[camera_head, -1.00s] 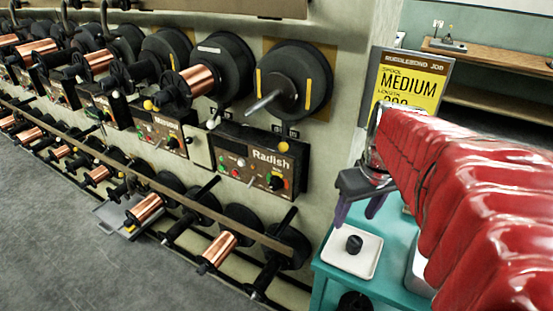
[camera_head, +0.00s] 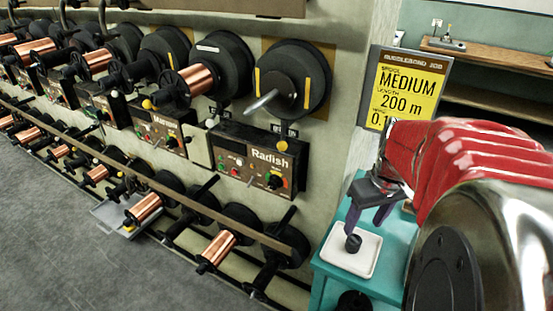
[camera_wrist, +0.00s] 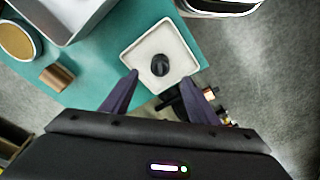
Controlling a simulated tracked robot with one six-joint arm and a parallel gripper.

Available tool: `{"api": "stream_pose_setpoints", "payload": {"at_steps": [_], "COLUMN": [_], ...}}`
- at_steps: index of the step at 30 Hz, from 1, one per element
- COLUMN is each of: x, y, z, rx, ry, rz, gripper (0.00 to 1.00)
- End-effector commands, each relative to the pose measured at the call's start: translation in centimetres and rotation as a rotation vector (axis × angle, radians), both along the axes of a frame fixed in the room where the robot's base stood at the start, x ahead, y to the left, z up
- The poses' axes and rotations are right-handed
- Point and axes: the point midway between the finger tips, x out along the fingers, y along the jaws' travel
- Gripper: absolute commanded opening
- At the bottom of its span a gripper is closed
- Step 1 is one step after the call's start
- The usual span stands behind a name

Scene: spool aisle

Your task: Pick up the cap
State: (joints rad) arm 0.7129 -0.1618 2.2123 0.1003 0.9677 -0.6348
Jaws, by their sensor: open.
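The cap is a small black knurled piece (camera_head: 353,243) on a square white tray (camera_head: 338,258), which sits on a teal table (camera_head: 322,280). In the wrist view the cap (camera_wrist: 160,65) is near the middle of the tray (camera_wrist: 136,58). My gripper (camera_head: 366,222) is just above the tray, pointing down, with its purple fingers close to the cap in the head view. In the wrist view the open fingers (camera_wrist: 166,78) are spread apart, with the cap just beyond the gap between their tips. Nothing is held between them.
A yellow job sign (camera_head: 405,92) stands behind my arm. To the left is a wall rack with copper spools (camera_head: 197,78) and a "Radish" control box (camera_head: 250,160). In the wrist view, a grey bin (camera_wrist: 62,18), a round tin (camera_wrist: 18,40) and a brown block (camera_wrist: 56,76) share the table.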

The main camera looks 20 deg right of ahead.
Motion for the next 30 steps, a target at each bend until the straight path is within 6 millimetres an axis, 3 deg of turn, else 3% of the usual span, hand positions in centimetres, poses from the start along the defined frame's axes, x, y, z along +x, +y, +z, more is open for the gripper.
{"api": "stream_pose_setpoints", "payload": {"at_steps": [9, 23, 30], "x": [0.6, 0.7, 1.2], "y": [-0.1, -0.1, 0.0], "z": [-4.4, -5.0, -7.6], "rx": [0.002, 0.001, 0.002], "ry": [0.002, 0.001, 0.004], "rz": [0.0, 0.0, 0.0], "gripper": [0.54, 0.54, 0.54]}}
